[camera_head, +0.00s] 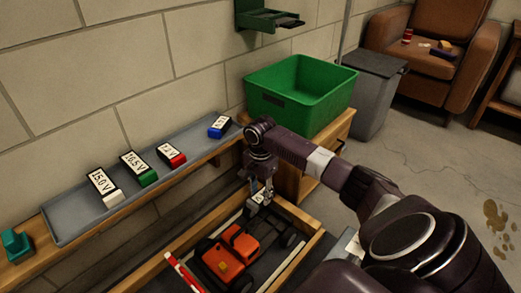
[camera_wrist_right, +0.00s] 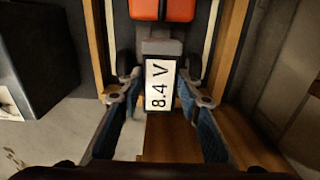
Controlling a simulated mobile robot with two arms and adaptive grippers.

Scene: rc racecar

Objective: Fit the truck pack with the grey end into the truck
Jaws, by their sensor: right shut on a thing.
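The truck (camera_head: 240,242) has an orange-red body and dark wheels, and sits in a wood-framed bay low in the head view. Its orange part (camera_wrist_right: 160,9) shows at the top of the right wrist view. My right gripper (camera_head: 260,196) is shut on a pack (camera_wrist_right: 160,86) with a white label reading 8.4 V. The pack's grey end (camera_wrist_right: 162,47) points towards the truck. In the head view the pack is small and partly hidden by the fingers, so I cannot tell whether it touches the truck. My left gripper is not in view.
A grey tray (camera_head: 75,222) on the wall shelf holds packs with white (camera_head: 105,186), green (camera_head: 138,167), red (camera_head: 171,155) and blue (camera_head: 219,126) ends. A green bin (camera_head: 302,92) stands on a wooden cabinet behind my right arm. A teal block (camera_head: 16,244) lies left.

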